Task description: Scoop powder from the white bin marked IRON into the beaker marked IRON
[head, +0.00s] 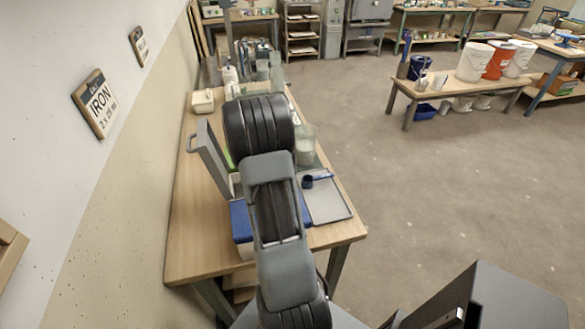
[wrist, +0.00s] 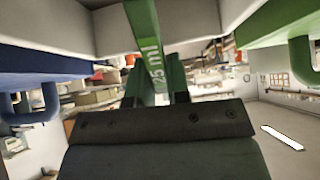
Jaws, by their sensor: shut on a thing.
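My gripper (wrist: 158,85) is shut on the handle of a green scoop (wrist: 145,35), marked 25 ml, in the wrist view. The scoop's bowl is out of sight, so I cannot tell whether it holds powder. In the head view my arm hides the gripper. A clear beaker (head: 306,150) with pale contents stands right of my arm; no label on it is readable. Pale bin walls (wrist: 195,20) show at the top of the wrist view. I cannot read IRON on any bin. A wall sign (head: 98,101) reads IRON, 2 x 25 ml.
A blue lid (head: 241,221) is at the table's near end. A grey panel (head: 212,160) stands upright left of my arm. A grey tray (head: 328,205) with a blue scoop (head: 309,181) lies on the right. In the wrist view, blue (wrist: 50,65) and green (wrist: 270,38) parts flank the scoop.

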